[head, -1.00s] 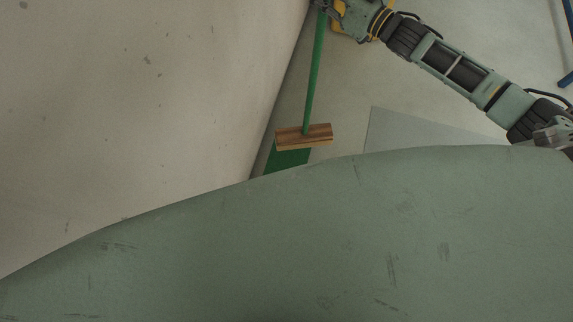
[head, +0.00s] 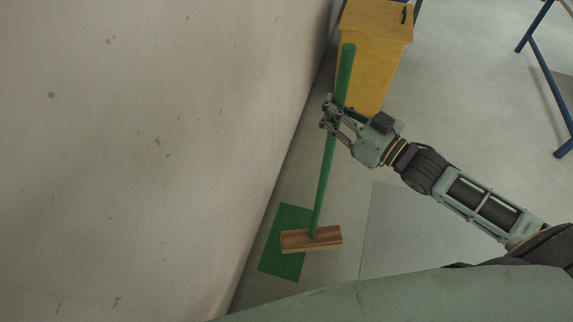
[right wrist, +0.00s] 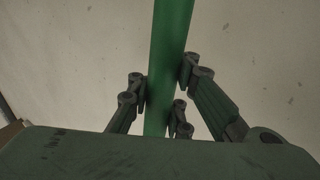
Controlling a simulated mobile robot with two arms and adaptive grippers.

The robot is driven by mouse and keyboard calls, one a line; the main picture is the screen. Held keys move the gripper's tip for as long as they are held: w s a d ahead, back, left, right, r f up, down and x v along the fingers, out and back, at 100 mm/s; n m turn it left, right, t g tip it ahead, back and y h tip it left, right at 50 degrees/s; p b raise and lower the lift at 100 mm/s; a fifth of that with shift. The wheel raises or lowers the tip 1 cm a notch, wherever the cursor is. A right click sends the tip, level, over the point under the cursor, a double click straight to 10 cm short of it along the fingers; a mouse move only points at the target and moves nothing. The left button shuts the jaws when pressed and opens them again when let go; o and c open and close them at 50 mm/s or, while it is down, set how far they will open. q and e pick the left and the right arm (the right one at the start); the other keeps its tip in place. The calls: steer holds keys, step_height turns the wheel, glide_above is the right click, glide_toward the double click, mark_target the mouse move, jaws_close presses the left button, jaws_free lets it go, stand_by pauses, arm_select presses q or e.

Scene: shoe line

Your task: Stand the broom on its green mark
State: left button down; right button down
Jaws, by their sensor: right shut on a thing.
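The broom has a green handle (head: 325,172) and a brown wooden head (head: 311,239). It stands nearly upright, handle up, leaning slightly in the head view. The green mark (head: 289,215) is a rectangle on the floor beside the wall. The broom head overlaps the mark's right part and sticks out past its right edge; I cannot tell whether it touches the floor. My right gripper (head: 336,116) is shut around the upper handle, whose top rises above the fingers. In the right wrist view the handle (right wrist: 168,60) runs between the fingers (right wrist: 160,103). My left gripper is not in view.
A pale wall (head: 150,140) fills the left side, close to the mark. A yellow bin (head: 375,50) stands behind the handle's top. Blue metal legs (head: 545,75) stand at the far right.

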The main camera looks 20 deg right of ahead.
steer(key=w+a+f, duration=0.8)
steer(key=f, duration=0.2)
steer(key=shift+w+f+b, duration=0.15)
steer(key=shift+f+b, duration=0.15)
steer(key=c, duration=2.4)
jaws_free()
steer(key=shift+f, duration=0.3)
steer(key=o, duration=0.8)
steer(key=shift+r, duration=0.1)
steer(key=shift+r, duration=0.1)
steer(key=v, duration=1.2)
